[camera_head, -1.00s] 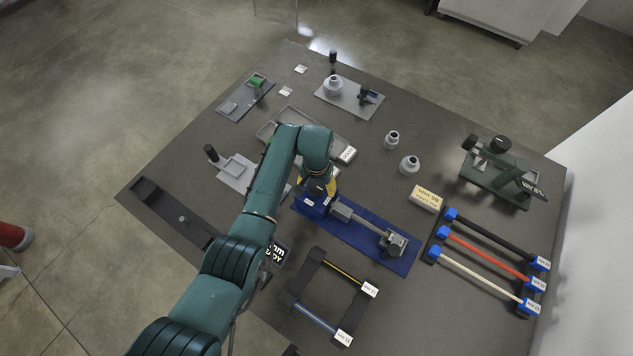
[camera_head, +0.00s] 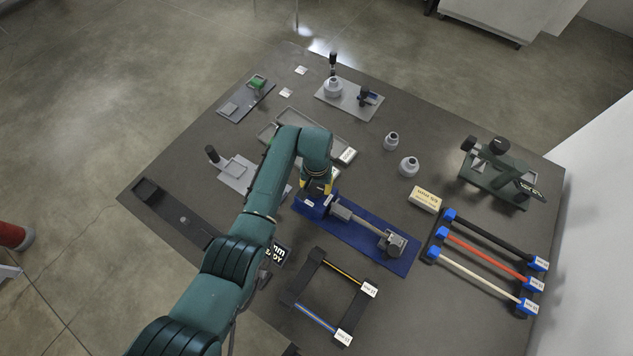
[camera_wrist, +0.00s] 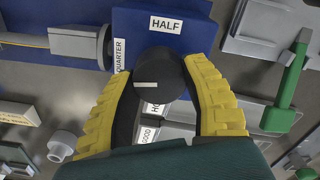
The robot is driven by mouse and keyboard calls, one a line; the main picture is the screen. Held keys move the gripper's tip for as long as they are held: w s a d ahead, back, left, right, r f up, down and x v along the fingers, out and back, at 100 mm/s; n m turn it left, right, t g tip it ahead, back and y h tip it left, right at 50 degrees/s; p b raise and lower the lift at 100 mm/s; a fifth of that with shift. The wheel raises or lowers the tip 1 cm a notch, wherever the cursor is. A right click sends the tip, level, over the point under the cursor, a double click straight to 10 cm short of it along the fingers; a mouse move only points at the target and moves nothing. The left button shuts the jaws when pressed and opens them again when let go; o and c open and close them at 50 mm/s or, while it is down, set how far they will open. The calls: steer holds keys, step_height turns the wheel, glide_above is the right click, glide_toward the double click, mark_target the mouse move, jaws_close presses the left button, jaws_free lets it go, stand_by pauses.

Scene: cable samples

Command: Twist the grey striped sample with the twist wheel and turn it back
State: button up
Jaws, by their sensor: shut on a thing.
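The blue twist fixture (camera_head: 400,262) lies in the middle of the table. Its black twist wheel (camera_wrist: 158,95) sits between my gripper's (camera_wrist: 163,72) yellow fingers, which are shut on it. The wheel's white mark lies roughly level in the wrist view. The HALF label (camera_wrist: 165,24) is above the wheel, the QUARTER label (camera_wrist: 119,56) at its left, and another label is partly hidden below. The grey striped sample (camera_wrist: 22,39) runs into a grey clamp (camera_wrist: 78,45) at the left; a yellowish stripe shows. In the head view my gripper (camera_head: 317,188) covers the wheel.
A black rack (camera_head: 318,258) with two striped samples stands in front of the fixture. Black, red and white samples (camera_head: 487,255) lie at the right. A grey tray (camera_head: 335,128) is close behind my gripper. Two grey weights (camera_head: 409,166) stand farther back.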

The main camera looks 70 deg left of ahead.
steer(key=n+p, duration=0.1)
steer(key=n, duration=0.3)
steer(key=shift+p, duration=0.3)
steer(key=n+p, duration=0.1)
steer(key=n, duration=0.3)
steer(key=shift+s+f, duration=0.1)
steer(key=n, duration=0.4)
steer(key=shift+n+p, duration=0.3)
steer(key=shift+n, duration=1.8)
steer(key=shift+f, duration=0.1)
steer(key=o, duration=1.2)
steer(key=shift+r, duration=0.25)
